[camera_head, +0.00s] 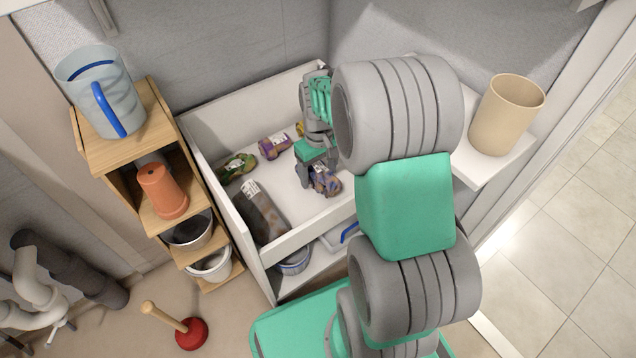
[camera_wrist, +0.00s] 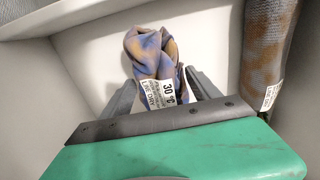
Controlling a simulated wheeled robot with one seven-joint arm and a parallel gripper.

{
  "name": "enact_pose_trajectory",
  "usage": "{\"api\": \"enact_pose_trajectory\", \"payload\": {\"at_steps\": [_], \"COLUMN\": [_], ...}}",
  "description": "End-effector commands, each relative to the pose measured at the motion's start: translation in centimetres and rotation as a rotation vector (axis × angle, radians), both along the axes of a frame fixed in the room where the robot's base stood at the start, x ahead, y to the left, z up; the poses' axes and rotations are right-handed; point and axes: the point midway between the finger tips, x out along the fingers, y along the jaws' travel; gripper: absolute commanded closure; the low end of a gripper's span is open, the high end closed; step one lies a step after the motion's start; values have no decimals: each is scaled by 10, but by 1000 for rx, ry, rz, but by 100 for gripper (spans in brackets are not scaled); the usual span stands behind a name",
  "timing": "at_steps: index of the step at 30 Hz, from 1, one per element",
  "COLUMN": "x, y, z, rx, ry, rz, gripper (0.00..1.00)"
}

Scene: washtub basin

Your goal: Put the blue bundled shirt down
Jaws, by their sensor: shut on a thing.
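The blue bundled shirt (camera_wrist: 150,52) has brown-orange stains and a white tag reading 30. It also shows in the head view (camera_head: 325,183). My gripper (camera_wrist: 160,95) is shut on the shirt, with one finger on each side of it. In the head view my gripper (camera_head: 318,172) points down inside the white basin (camera_head: 297,238). The shirt is over the bare basin floor, near the front wall. I cannot tell whether it touches the floor.
A grey-brown stained bundle (camera_head: 262,212) lies along the basin's left side. It shows at the right in the wrist view (camera_wrist: 268,45). A green bundle (camera_head: 237,167) and a purple bundle (camera_head: 274,146) lie farther back. A beige cup (camera_head: 506,113) stands on the right ledge.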

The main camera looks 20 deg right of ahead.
Motion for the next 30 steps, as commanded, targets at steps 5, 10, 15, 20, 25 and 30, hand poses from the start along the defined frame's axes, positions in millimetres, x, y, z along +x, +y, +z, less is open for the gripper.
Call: {"api": "enact_pose_trajectory", "payload": {"at_steps": [5,10,15,20,25,30], "x": [2,2,1,1,1,1], "y": [-2,-1,-1,-1,-1,-1], "z": [-34,-32,-36,-36,-36,-35], "rx": [0,-1,0,0,0,0], "ry": [0,-2,0,0,0,0], "rz": [0,0,1,0,0,0], "gripper": [77,77,77,17,7,7]}}
